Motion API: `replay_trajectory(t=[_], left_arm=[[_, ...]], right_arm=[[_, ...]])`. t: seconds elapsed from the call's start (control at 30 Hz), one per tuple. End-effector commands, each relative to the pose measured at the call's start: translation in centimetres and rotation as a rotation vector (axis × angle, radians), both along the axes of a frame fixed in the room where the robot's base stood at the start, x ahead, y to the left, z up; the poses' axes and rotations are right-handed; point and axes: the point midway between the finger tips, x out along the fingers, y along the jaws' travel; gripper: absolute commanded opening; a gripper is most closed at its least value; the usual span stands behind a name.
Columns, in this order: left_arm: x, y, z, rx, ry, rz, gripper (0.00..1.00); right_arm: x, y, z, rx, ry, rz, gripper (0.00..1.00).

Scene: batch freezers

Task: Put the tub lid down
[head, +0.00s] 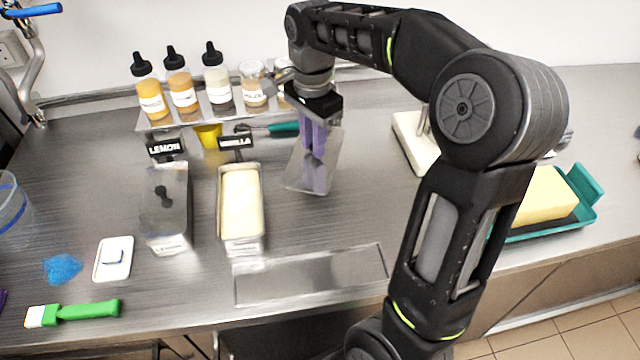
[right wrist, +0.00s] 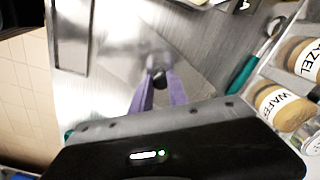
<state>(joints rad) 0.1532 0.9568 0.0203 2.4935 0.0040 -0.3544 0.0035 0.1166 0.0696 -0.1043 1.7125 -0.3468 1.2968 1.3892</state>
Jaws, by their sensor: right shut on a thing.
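My right gripper (head: 316,145) points down and is shut on the black knob of a shiny metal tub lid (head: 318,179). In the right wrist view, the purple fingertips (right wrist: 157,92) close on the knob (right wrist: 156,78), and the lid plate (right wrist: 130,72) is blurred. The lid is right of the open vanilla tub (head: 241,238), which holds pale ice cream. I cannot tell whether the lid touches the counter. The lemon tub (head: 166,222) stands left of it with its knobbed lid on. My left gripper is not in view.
Squeeze bottles (head: 184,97) and jars (head: 254,88) stand on a rack behind. A teal-handled tool (head: 284,129) lies near the lid. A flat metal plate (head: 312,276) lies at the front. A teal tray (head: 550,230) with a yellow block is right. Bare counter (head: 355,215) lies right of the lid.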

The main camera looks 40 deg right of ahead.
Motion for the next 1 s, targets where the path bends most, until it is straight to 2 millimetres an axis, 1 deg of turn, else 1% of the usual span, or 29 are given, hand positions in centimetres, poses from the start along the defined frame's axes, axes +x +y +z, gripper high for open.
replay_trajectory(t=[0.07, 0.17, 0.4, 0.5, 0.83, 0.93, 1.0], left_arm=[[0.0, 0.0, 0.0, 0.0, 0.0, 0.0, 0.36], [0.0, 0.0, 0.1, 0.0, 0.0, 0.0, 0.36], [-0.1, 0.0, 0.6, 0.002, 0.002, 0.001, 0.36], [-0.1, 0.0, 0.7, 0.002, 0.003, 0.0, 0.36], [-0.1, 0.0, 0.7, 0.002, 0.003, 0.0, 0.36], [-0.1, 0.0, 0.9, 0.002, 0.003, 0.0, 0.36], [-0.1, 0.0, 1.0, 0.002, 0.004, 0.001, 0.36]], right_arm=[[0.0, 0.0, -0.1, 0.0, 0.001, 0.0, 0.0], [0.0, -0.1, -1.0, 0.0, 0.002, -0.001, 0.0], [-0.1, 0.0, -5.1, 0.001, 0.005, 0.0, 0.0], [0.0, -0.1, -6.1, 0.001, 0.003, 0.0, 0.0], [0.0, -0.1, -6.4, 0.0, 0.001, 0.0, 0.0], [-0.1, 0.0, -7.4, 0.001, 0.003, 0.001, 0.0], [-0.1, 0.0, -8.4, 0.001, 0.005, 0.001, 0.0]])
